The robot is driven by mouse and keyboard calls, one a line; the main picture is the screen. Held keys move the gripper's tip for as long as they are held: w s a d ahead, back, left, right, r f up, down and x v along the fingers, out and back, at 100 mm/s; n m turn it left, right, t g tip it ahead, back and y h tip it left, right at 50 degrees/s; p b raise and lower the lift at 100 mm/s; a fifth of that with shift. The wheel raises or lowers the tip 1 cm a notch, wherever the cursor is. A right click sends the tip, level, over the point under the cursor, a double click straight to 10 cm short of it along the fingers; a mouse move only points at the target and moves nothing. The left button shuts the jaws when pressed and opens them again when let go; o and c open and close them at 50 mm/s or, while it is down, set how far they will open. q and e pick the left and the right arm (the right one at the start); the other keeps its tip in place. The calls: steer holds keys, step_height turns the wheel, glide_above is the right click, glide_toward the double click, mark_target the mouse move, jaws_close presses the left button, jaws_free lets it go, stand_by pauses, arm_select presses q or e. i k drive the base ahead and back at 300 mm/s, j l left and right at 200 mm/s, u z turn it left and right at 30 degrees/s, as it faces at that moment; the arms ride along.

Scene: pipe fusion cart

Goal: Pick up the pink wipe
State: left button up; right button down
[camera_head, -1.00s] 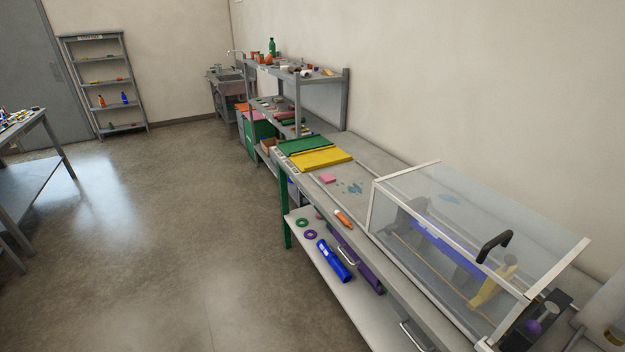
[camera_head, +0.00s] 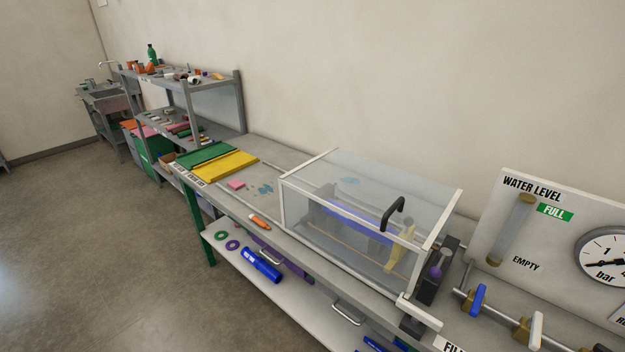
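Neither of my grippers shows in the head view.
The clear box (camera_head: 370,205) with a black handle stands on the bench right of the wipe. An orange marker-like item (camera_head: 260,221) lies near the front edge. A panel with a gauge and valves (camera_head: 550,245) is at the right. Floor at left is clear.

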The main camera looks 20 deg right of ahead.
mark_target(236, 185)
steer(key=i+j+z, duration=0.1)
steer(key=i+j, duration=0.15)
steer(key=i+j+z, duration=0.1)
steer(key=i+j, duration=0.15)
steer(key=i+j+z, duration=0.1)
steer(key=j, duration=0.35)
steer(key=i+j+z, duration=0.1)
steer(key=i+j, duration=0.25)
steer(key=i+j+z, duration=0.1)
steer(key=j, duration=0.3)
steer(key=i+j+z, duration=0.1)
steer(key=i+j, duration=0.2)
steer(key=i+j+z, duration=0.1)
steer(key=j, duration=0.4)
steer(key=i+j+z, duration=0.1)
steer(key=j, duration=0.3)
steer(key=i, duration=0.1)
